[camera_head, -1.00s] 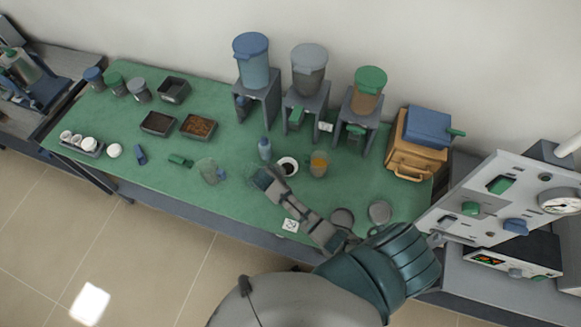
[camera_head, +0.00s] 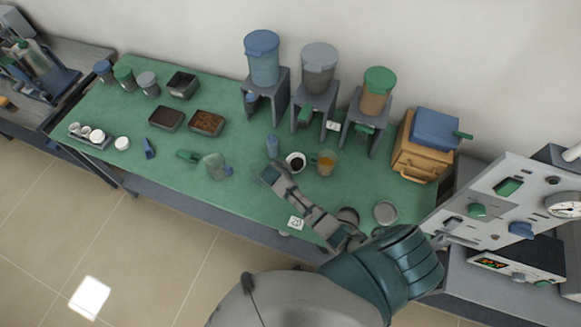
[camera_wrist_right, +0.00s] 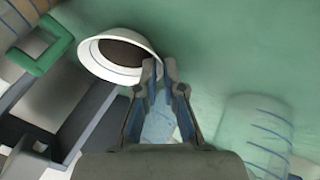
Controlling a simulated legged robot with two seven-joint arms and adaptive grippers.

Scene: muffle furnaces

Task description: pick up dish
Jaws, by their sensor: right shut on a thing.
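The dish is a small white bowl (camera_head: 296,162) with dark contents, on the right half of the green table in the head view. In the right wrist view the dish (camera_wrist_right: 88,57) is at the upper left, its white rim between or against my fingertips. My right gripper (camera_wrist_right: 160,75) is shut on this rim. In the head view my right gripper (camera_head: 268,171) is at the dish's left side, with fingertips hard to make out. I cannot tell whether the dish is clear of the table. My left gripper is not in view.
A beaker of amber liquid (camera_head: 327,163) stands right of the dish, and a blue bottle (camera_head: 272,146) behind it. Dispensers on grey stands (camera_head: 318,90) line the back. Round lids (camera_head: 386,213) lie at the right front. The left-front table (camera_head: 185,190) has free room.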

